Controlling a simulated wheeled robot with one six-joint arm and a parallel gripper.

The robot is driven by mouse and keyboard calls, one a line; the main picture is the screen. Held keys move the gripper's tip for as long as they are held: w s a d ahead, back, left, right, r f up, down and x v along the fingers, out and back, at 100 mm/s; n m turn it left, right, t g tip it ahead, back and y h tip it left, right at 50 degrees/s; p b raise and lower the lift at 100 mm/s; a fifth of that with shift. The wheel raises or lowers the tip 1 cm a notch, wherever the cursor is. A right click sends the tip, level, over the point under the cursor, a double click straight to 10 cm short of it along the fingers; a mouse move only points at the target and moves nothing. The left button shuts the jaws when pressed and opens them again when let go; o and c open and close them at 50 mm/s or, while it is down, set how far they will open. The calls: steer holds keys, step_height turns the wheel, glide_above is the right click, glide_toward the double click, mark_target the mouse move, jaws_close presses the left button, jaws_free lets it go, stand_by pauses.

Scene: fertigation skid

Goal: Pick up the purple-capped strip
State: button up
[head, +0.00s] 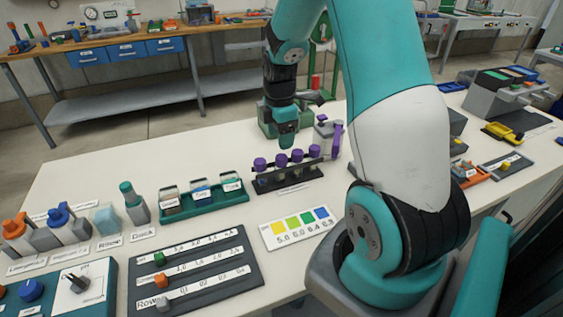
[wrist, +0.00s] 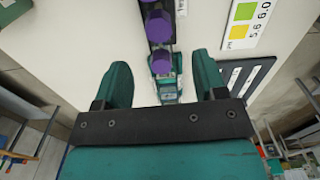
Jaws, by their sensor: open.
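Several purple caps stand in a row in a dark rack (head: 288,180), the leftmost purple cap (head: 260,163) at its left end. The strips below the caps are too small to make out. My gripper (head: 285,140) points down above and a little behind the rack. In the wrist view, my gripper (wrist: 160,63) is open and empty. The end purple cap (wrist: 161,62) appears between its fingers, and another purple cap (wrist: 158,26) lies beyond. I cannot tell the height between fingers and caps.
A purple-handled jug (head: 328,137) stands close behind the rack's right end. A green tray (head: 205,207) with labelled containers is to the left. A colour card (head: 298,228) and a dark slotted board (head: 195,272) lie in front. Free table shows at the back left.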

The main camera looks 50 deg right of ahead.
mark_target(280, 157)
step_height(280, 157, down, 7)
steer(key=shift+f+p, duration=0.15)
steer(key=shift+p, duration=0.3)
steer(key=c, duration=1)
